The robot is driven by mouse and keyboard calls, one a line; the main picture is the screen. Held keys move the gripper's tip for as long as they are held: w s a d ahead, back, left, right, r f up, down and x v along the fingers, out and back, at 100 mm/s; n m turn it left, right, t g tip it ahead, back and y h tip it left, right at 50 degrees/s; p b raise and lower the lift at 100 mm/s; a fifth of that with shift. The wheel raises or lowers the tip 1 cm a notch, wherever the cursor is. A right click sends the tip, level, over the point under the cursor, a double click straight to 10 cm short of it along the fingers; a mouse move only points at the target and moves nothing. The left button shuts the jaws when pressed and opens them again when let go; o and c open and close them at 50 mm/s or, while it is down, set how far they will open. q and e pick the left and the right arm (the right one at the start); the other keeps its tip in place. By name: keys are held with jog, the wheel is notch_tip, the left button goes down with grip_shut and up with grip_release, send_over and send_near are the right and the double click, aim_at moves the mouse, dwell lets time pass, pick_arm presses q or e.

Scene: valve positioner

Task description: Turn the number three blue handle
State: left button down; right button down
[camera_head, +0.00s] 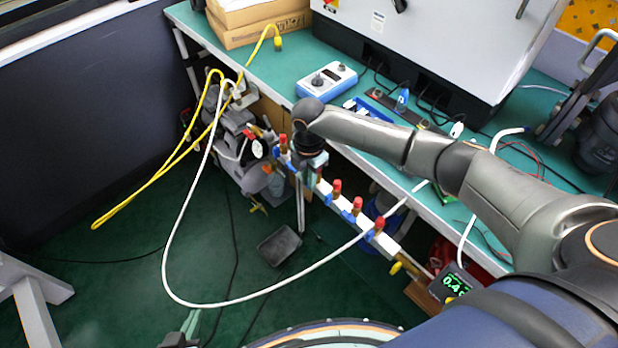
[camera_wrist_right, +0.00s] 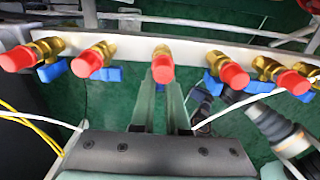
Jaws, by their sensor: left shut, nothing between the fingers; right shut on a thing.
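A pale bar (camera_head: 325,190) carries a row of brass valves with red caps and blue handles. In the right wrist view a blue handle (camera_wrist_right: 110,74) shows beside the middle valve on the left, and another blue handle (camera_wrist_right: 213,85) on its right. My right gripper (camera_wrist_right: 162,92) is at the middle valve, under its red cap (camera_wrist_right: 162,68), and is shut on that valve's handle, which the cap and fingers hide. In the head view my right wrist covers part of the row. My left gripper (camera_head: 190,322) is shut and empty, low at the left, away from the bar.
A green-topped bench (camera_head: 230,62) runs behind the bar, with a blue-white device (camera_head: 326,80) on it. A white hose (camera_head: 168,240) loops in front, and a yellow cable (camera_head: 150,182) hangs at the left. A small display (camera_head: 455,284) stands at the bar's right end.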

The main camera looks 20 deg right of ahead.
pick_arm(q)
jog(key=shift+f, duration=0.1)
pick_arm(e)
jog(key=shift+w+g, duration=0.1)
jog(key=shift+g, duration=0.2)
pick_arm(q)
jog(key=d+f+b, duration=0.1)
jog(key=b, duration=0.1)
jog(key=f+b, duration=0.1)
jog(key=b, duration=0.2)
jog(key=shift+w+d+f, duration=0.35)
jog(key=shift+w+d, duration=0.05)
pick_arm(e)
jog(key=g, duration=0.1)
jog(key=g+h, duration=0.1)
jog(key=g, duration=0.1)
jog(key=shift+w+h, duration=0.2)
jog(key=shift+h, duration=0.1)
pick_arm(q)
jog(key=shift+r+h, duration=0.1)
jog(key=shift+h, duration=0.2)
pick_arm(e)
jog(key=c, duration=0.9)
grip_release()
